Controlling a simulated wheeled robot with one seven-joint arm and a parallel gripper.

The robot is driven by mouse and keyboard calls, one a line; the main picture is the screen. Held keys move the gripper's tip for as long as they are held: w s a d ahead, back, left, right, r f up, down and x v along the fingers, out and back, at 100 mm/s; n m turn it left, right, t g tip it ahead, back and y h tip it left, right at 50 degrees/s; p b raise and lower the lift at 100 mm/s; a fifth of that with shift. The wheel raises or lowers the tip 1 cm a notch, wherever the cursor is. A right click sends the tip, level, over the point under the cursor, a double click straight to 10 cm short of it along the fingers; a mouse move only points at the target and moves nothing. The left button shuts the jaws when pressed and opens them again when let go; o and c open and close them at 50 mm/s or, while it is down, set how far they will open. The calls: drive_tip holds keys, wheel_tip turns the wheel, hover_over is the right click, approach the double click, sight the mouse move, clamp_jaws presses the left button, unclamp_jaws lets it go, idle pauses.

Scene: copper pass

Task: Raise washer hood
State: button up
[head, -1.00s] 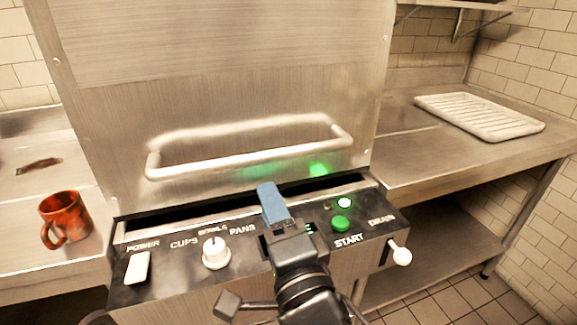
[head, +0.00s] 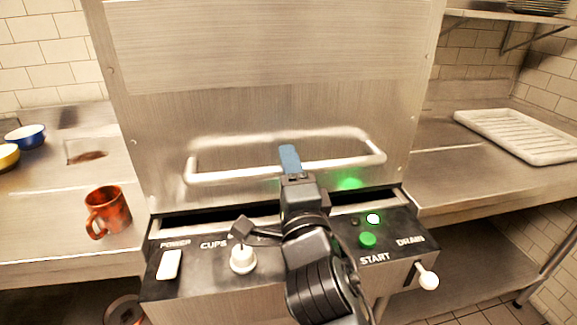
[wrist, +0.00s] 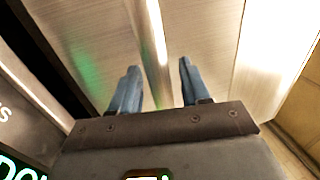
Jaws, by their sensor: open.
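The washer hood (head: 270,105) is a large brushed-steel panel in the head view, with a dark gap along its lower edge. Its handle (head: 222,178) is a wide horizontal steel bar on the lower front. My gripper (head: 290,158) has blue fingers and is at the middle of the handle, in front of the bar's lower run. In the wrist view the two fingers (wrist: 158,78) are spread apart, and the handle bar (wrist: 153,25) lines up with the space between them. I cannot tell whether the fingers touch it.
Below the hood is a control panel (head: 205,262) with a power switch, a dial (head: 243,260), a green start button (head: 368,240) and a drain lever (head: 427,279). An orange mug (head: 108,212) and bowls (head: 26,136) stand on the left counter. A white ribbed tray (head: 520,135) lies on the right counter.

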clamp_jaws()
idle(0.4)
